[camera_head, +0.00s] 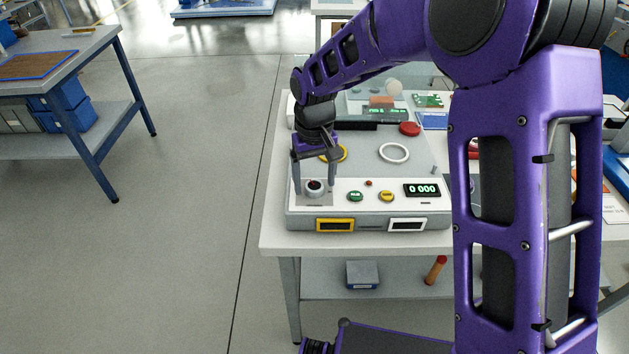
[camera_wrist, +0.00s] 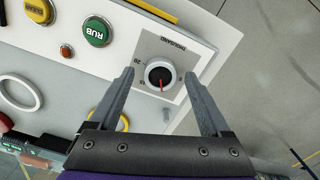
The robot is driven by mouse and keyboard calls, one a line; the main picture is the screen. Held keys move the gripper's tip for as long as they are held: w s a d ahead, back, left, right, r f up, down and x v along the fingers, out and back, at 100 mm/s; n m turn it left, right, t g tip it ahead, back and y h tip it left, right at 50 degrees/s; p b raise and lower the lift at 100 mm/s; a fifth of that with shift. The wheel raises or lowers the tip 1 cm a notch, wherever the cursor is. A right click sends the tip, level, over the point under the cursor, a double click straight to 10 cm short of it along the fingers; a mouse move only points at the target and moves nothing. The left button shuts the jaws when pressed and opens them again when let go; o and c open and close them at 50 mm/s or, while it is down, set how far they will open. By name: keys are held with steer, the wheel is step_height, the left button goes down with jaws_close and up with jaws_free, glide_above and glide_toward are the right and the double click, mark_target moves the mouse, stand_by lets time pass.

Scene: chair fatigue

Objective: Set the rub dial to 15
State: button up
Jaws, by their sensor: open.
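The dial (camera_head: 314,187) is a round white knob with a dark centre on a grey plate at the front left of the machine panel. In the wrist view the dial (camera_wrist: 160,77) has a red pointer line directed down the picture. The plate reads THOUSAND upside down; a 20 shows at upper left of the knob, and the other marks are hard to read. My gripper (camera_head: 314,181) points down over the dial, one finger on each side. In the wrist view my gripper (camera_wrist: 157,74) is open with the knob between its fingertips; I cannot tell whether they touch it.
A green RUB button (camera_wrist: 97,30), a yellow CLEAR button (camera_wrist: 39,10) and a small red button (camera_wrist: 67,51) sit beside the dial. The display (camera_head: 422,190) reads 0 000. A white ring (camera_head: 394,153) and red button (camera_head: 410,129) lie farther back.

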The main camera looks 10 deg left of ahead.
steer(key=shift+f, duration=0.35)
jaws_close()
stand_by(0.4)
steer(key=m+b, duration=0.1)
steer(key=m, duration=0.4)
steer(key=shift+m, duration=0.4)
steer(key=m, duration=0.5)
steer(key=shift+r+m, duration=0.1)
steer(key=shift+m, duration=0.3)
